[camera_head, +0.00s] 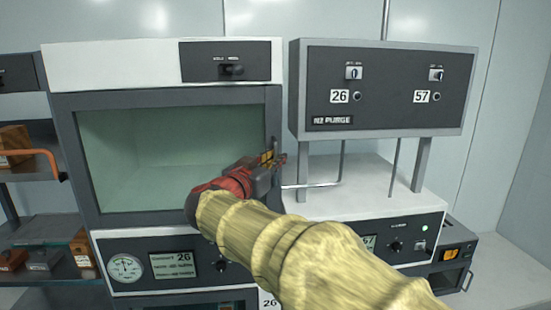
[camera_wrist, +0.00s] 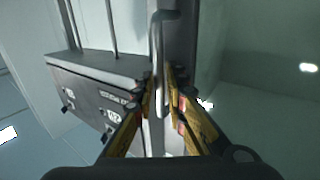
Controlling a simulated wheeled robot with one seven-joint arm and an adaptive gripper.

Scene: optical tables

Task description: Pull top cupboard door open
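The top cupboard door (camera_head: 92,160) is a grey frame around a pale green glass window, and it looks closed in the head view. Its upright bar handle (camera_wrist: 156,48) is on the door's right side. My gripper (camera_head: 272,160) is at this right edge, and my red wrist and arm cover the door's lower right corner. In the wrist view my gripper (camera_wrist: 161,82) has one yellow-and-black finger on each side of the handle. The fingertips look apart, with the bar between them. Whether they touch it is hard to tell.
A dark N2 PURGE box (camera_head: 385,90) stands on posts right of the door, above a white top (camera_head: 350,185). A panel with a round gauge (camera_head: 125,268) is below the door. Shelves with an orange rail (camera_head: 32,153) are at left.

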